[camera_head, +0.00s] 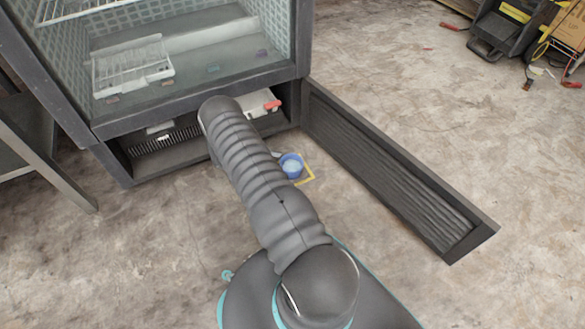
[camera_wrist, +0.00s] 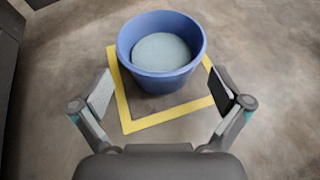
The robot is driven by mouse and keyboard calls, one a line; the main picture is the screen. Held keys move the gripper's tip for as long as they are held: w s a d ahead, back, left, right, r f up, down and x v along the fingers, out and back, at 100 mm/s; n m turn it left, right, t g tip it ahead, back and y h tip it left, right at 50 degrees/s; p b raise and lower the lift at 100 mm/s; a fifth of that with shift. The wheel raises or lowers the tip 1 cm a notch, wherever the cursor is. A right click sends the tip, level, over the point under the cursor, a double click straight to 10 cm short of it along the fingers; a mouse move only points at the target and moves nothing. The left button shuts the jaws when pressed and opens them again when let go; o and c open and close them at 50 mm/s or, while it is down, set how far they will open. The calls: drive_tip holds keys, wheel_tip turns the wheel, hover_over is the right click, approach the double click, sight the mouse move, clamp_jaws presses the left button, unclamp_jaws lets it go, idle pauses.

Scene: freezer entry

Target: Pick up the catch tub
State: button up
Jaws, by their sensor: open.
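The catch tub (camera_wrist: 162,75) is a round blue tub with a pale, light-blue surface inside. It stands on the floor within a yellow square outline (camera_wrist: 152,119). In the head view the tub (camera_head: 292,167) shows just right of my arm, in front of the freezer's open base. My gripper (camera_wrist: 165,92) is open and empty in the wrist view. Its two pads are spread to the left and right, on the near side of the tub, and I see no contact. In the head view my arm hides the gripper.
The freezer cabinet (camera_head: 203,98) stands behind the tub, its lower compartment open. A dark grille panel (camera_head: 390,170) lies on the floor to the right. A metal table (camera_head: 35,160) is at the left. A dark toolbox (camera_head: 500,32) is at the far right. Floor between is clear.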

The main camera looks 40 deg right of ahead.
sight(292, 168)
drive_tip(key=shift+x, duration=2.6)
drive_tip(key=shift+a+f, duration=0.1)
drive_tip(key=c, duration=0.7)
